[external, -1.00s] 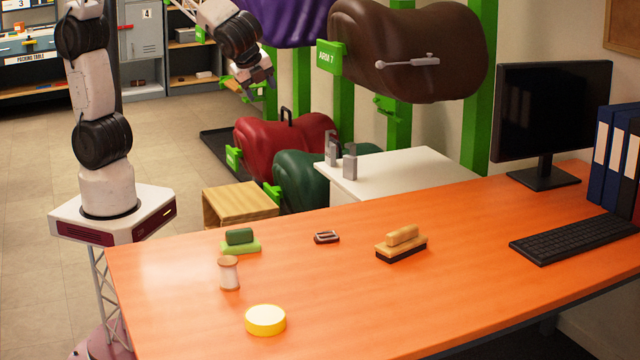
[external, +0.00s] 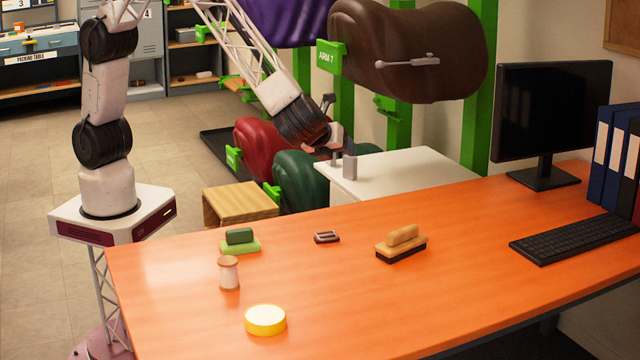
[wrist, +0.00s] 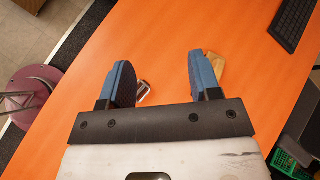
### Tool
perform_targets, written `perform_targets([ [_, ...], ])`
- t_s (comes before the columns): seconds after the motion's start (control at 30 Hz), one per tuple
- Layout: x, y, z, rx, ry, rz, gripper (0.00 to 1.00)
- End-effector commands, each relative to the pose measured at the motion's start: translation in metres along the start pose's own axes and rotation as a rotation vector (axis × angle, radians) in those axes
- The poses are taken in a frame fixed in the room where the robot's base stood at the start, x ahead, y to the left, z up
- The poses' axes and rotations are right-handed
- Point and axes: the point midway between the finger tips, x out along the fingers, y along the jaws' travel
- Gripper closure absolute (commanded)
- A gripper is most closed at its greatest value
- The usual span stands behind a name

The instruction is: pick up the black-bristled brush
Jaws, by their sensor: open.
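The black-bristled brush (external: 401,243) has a tan wooden handle and a dark bristle base. It lies on the orange table, right of the middle in the external view. In the wrist view, its tan wooden top (wrist: 216,68) shows partly, the rest hidden behind the right finger. My gripper (external: 343,148) is over the white cabinet side, behind the table and well away from the brush. In the wrist view, my gripper (wrist: 160,72) has its two blue fingers wide apart with nothing between them but table and a metal buckle below.
A small dark buckle (external: 326,237), a green brush (external: 240,241), a spool (external: 229,273) and a yellow round tin (external: 265,320) stand on the table (external: 480,220). A keyboard (external: 575,236) and monitor (external: 552,110) are at right.

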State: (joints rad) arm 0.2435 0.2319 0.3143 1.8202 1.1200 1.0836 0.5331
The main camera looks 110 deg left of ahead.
Motion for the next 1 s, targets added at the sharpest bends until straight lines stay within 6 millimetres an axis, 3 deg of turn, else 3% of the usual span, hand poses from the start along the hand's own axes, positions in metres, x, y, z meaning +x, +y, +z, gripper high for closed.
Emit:
perform_targets([
  [0.3, 0.027, -0.045, -0.083, 0.223, -0.093, -0.108, 0.43],
  [0.6, 0.048, -0.076, -0.159, 0.411, -0.176, -0.205, 0.43],
  [0.8, 0.055, -0.085, -0.186, 0.478, -0.207, -0.240, 0.43],
  [1.0, 0.056, -0.087, -0.192, 0.491, -0.215, -0.249, 0.43],
])
